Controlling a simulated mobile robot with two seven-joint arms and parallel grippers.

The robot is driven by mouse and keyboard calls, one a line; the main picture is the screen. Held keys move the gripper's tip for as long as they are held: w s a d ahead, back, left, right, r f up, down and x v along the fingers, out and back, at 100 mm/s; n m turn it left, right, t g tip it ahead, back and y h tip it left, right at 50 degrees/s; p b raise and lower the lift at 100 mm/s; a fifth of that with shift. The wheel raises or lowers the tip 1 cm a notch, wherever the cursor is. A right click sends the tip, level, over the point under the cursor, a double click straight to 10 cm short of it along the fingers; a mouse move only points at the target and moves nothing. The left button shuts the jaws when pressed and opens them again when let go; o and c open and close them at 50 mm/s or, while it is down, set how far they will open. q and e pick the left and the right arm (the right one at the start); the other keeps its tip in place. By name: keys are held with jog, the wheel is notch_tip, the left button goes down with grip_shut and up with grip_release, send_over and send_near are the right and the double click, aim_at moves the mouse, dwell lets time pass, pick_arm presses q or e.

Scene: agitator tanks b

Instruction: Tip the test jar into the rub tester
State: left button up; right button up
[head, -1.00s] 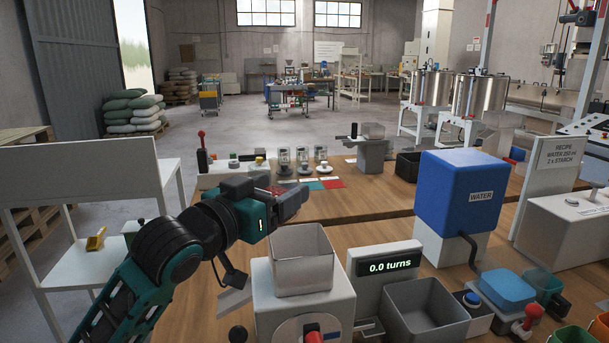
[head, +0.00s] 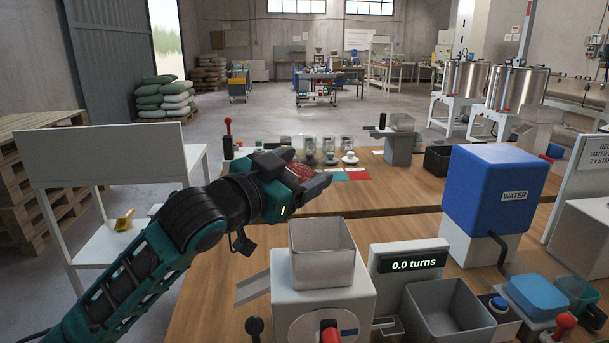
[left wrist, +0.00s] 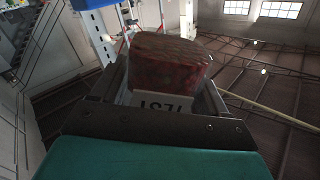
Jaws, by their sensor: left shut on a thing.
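The test jar (left wrist: 170,60) is held between the fingers of my left gripper (head: 303,180). In the left wrist view it has a dark red, mottled part and a pale part with upside-down "TEST" lettering; only a bit of red shows in the head view. I cannot tell how far it is tilted. The rub tester appears to be the pale machine (head: 318,290) with an open square hopper (head: 322,256) on top and a red knob (head: 330,335) in front. My left gripper is above and behind the hopper, apart from it. My right gripper is out of view.
A display reading "0.0 turns" (head: 409,264) stands right of the machine, with an open grey bin (head: 447,312) beside it. A blue water tank (head: 492,190) is farther right. A back bench holds small cups (head: 349,158).

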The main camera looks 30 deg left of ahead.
pick_arm(q)
jog(key=shift+a+m, duration=0.1)
jog(key=shift+m, duration=0.4)
jog(key=shift+a+r+m, duration=0.15)
jog(key=shift+m, duration=0.45)
jog(key=shift+a+m, duration=0.1)
jog(key=shift+m, duration=0.5)
jog(key=shift+a+m, duration=0.1)
jog(key=shift+m, duration=1)
